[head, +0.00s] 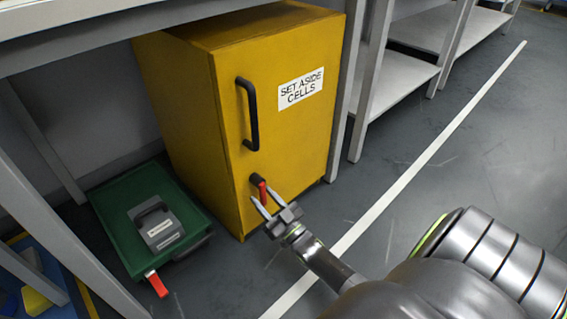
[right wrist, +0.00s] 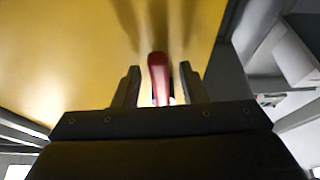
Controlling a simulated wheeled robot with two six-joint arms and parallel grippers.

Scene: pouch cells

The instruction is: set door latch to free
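The door latch (head: 262,190) is a red lever on a dark mount, low on the front of the yellow cabinet (head: 185,110). The lever points down, tilted slightly. My right gripper (head: 262,205) is at the latch, its two fingers apart on either side of the lever. In the right wrist view the red lever (right wrist: 159,78) stands between the open fingertips, with a gap showing on each side. The cabinet door (head: 290,130) looks closed, with a black bar handle (head: 248,114) and a "SET ASIDE CELLS" label (head: 301,88). My left gripper is not in view.
A green case (head: 110,220) with a grey device (head: 156,223) on top and a red tab (head: 157,284) lies on the floor left of the cabinet. Bench legs (head: 346,100) stand close to both sides. The floor at right, past a white line, is clear.

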